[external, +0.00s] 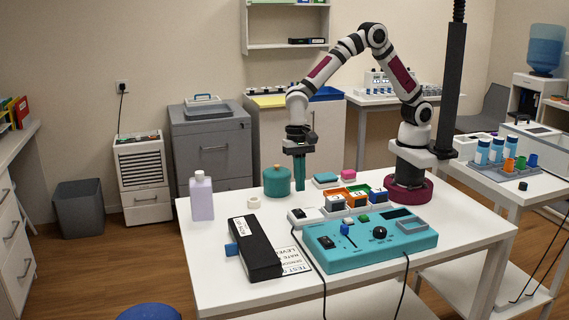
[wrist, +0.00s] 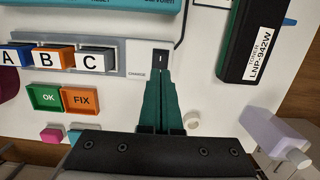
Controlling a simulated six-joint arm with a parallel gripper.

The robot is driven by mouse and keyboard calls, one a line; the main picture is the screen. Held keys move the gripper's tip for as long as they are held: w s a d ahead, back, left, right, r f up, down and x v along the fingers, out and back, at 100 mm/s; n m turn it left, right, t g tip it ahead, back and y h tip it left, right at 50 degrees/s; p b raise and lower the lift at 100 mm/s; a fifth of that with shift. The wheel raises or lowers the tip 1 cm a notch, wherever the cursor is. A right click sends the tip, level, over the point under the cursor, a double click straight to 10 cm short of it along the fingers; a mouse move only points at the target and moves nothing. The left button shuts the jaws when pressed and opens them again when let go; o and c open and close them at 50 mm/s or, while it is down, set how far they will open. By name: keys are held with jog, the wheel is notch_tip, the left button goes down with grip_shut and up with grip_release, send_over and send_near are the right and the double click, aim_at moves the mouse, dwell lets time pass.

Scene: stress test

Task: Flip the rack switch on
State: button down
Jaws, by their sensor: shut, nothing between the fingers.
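The rack (wrist: 110,70) is a grey bar holding the lettered blocks A, B and C. In the wrist view the fingertips (wrist: 160,78) appear just short of the switch; contact cannot be told.
A teal console (external: 345,258) with knobs stands in front of the rack, and a black box (external: 252,248) lies to its left. A green pot (external: 277,182), white ring (external: 254,202) and lilac bottle (external: 202,200) stand left.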

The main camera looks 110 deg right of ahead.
aim_at(301, 213)
jog(key=f, duration=0.6)
jog(key=shift+a+f, duration=0.15)
jog(key=shift+a, duration=0.25)
jog(key=shift+a+f, duration=0.1)
jog(key=shift+f, duration=0.1)
jog(key=shift+d+r, duration=0.2)
jog(key=shift+d, duration=0.6)
notch_tip(301, 213, up, 14)
jog(key=d, duration=0.2)
